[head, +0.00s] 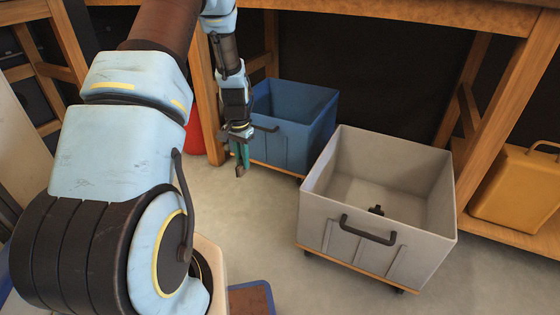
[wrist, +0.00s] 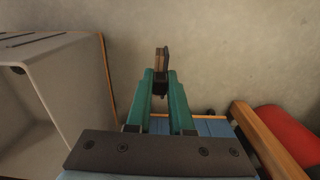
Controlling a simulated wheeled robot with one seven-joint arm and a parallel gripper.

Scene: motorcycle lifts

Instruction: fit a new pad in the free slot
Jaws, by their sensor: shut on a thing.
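My gripper (head: 241,160) hangs over the floor in front of the blue bin. In the wrist view its green fingers (wrist: 160,82) are shut on a small, thin pad (wrist: 161,60) with a brown layer and a dark layer. The pad sticks out past the fingertips, clear of everything else; its lower part is hidden between them. In the head view the pad is a small dark piece (head: 240,171) under the fingers. I see no free slot in either view.
A grey wheeled bin (head: 325,220) stands to the right, with a small dark object (head: 376,210) inside. A blue bin (head: 270,145) stands behind my gripper. A wooden post (head: 207,110), a red object (head: 195,133) and a yellow can (head: 510,188) are nearby. Bare floor lies between.

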